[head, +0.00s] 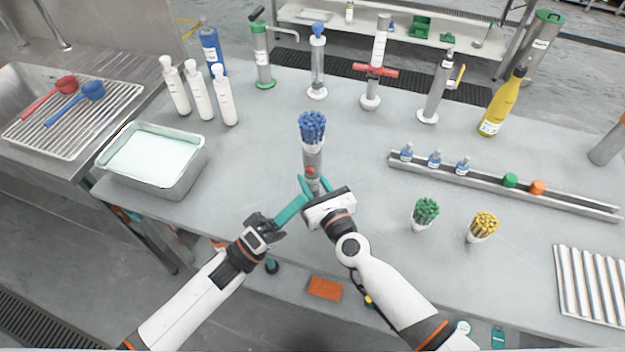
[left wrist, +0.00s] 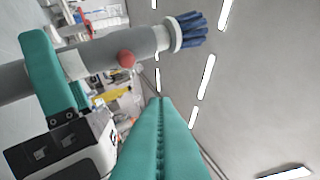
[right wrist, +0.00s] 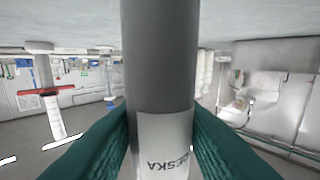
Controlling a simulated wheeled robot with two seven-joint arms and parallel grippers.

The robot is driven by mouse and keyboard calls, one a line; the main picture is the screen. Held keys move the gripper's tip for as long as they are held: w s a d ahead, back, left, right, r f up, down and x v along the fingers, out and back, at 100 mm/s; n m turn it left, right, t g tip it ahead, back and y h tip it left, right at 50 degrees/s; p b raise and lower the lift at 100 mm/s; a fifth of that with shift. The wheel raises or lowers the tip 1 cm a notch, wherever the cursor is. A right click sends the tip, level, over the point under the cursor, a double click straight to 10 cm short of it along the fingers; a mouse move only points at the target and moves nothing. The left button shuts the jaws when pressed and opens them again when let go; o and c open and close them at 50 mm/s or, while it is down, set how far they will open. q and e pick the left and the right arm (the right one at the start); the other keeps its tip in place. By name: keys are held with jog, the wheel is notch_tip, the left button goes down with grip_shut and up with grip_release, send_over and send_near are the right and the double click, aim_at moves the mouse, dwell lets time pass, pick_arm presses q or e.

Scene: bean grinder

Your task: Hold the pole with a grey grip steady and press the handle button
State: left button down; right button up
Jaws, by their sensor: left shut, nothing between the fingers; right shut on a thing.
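The grey pole (head: 312,160) stands upright near the table's front edge, with a white collar and blue bristle-like top. Its red round button (head: 310,170) is on the side facing me and also shows in the left wrist view (left wrist: 126,58). My right gripper (head: 313,184) is shut on the pole below the button. In the right wrist view its teal fingers hug the pole (right wrist: 158,60) at a white label. My left gripper (head: 301,198) is shut and empty, just in front of the pole and lower than the button. In the left wrist view its fingertips (left wrist: 160,101) are apart from the button.
Green (head: 426,212) and yellow (head: 482,226) bundles in white cups stand to the right. A metal rail (head: 590,207) with small bottles lies behind them. A metal tray (head: 190,177) is at the left. Pumps and bottles line the back. The table around the pole is clear.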

pick_arm(q)
jog(key=shift+w+d, duration=0.25)
jog(key=shift+w, duration=0.9)
jog(key=shift+w+d, duration=0.25)
jog(key=shift+w, duration=0.85)
jog(key=shift+w, duration=0.2)
jog(key=shift+w+d, duration=0.1)
jog(key=shift+w, duration=0.15)
dwell(0.5)
jog(key=shift+s, duration=0.5)
jog(key=s+a, duration=0.1)
jog(key=s, duration=0.4)
jog(key=shift+s+a, duration=0.3)
jog(key=shift+s, duration=0.1)
dwell(0.7)
